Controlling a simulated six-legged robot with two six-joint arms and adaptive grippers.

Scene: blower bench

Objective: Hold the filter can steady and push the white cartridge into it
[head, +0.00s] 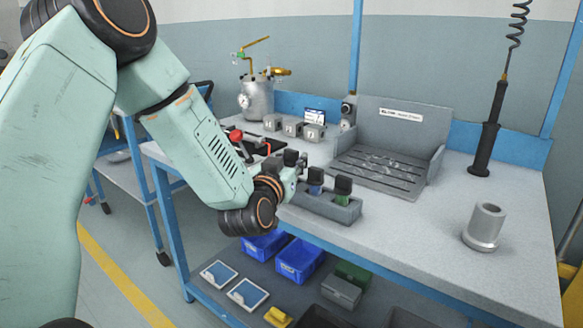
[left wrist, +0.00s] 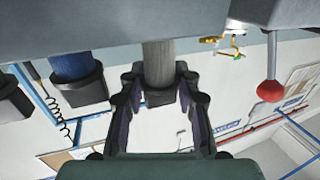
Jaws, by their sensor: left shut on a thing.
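My left gripper (head: 287,170) is at the left end of the grey holder block (head: 326,205). In the left wrist view its fingers (left wrist: 160,88) are shut around the dark cap of a pale grey cylinder (left wrist: 158,62), likely the white cartridge. The cylinder's other end meets the grey block, so it seems to stand in it. A blue (head: 315,178) and a green (head: 342,188) dark-capped piece stand beside it. A grey metal cylinder with a wide foot (head: 486,228), likely the filter can, stands upright at the bench's right, untouched. My right gripper is not in view.
A grey tray with a back panel (head: 390,145) stands behind the block. A black post with a coiled cord (head: 488,130), small grey blocks (head: 291,127) and a metal tank (head: 257,98) stand further back. The bench top (head: 420,225) is clear before the can.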

